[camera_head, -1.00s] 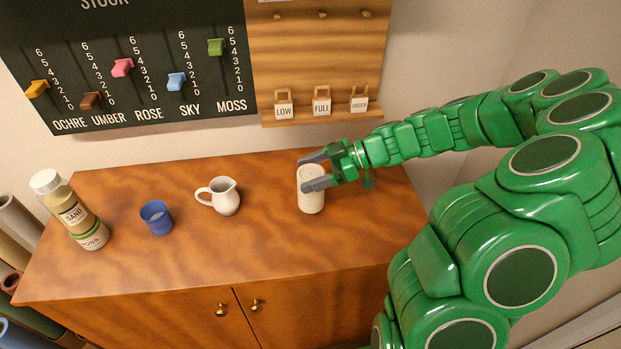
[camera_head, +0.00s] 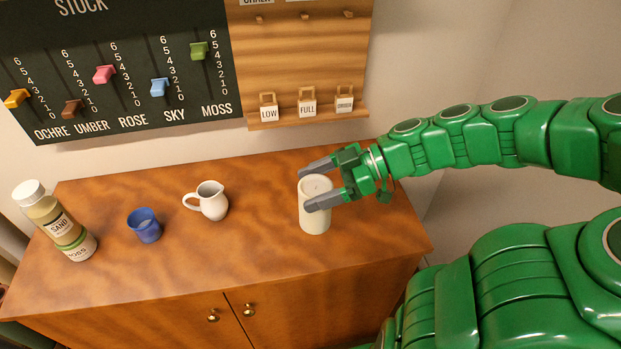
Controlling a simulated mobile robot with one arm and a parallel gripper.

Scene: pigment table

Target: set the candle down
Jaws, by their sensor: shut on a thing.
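The candle (camera_head: 315,216) is a cream-white cylinder, upright, at the right part of the wooden cabinet top (camera_head: 260,262). My gripper (camera_head: 320,183) comes from the right and is shut on the candle, with its grey fingers on either side near the top. I cannot tell for sure whether the candle's base touches the wood or is just above it.
Tags (camera_head: 307,106) sit on a wall ledge behind. The wood around the candle is clear.

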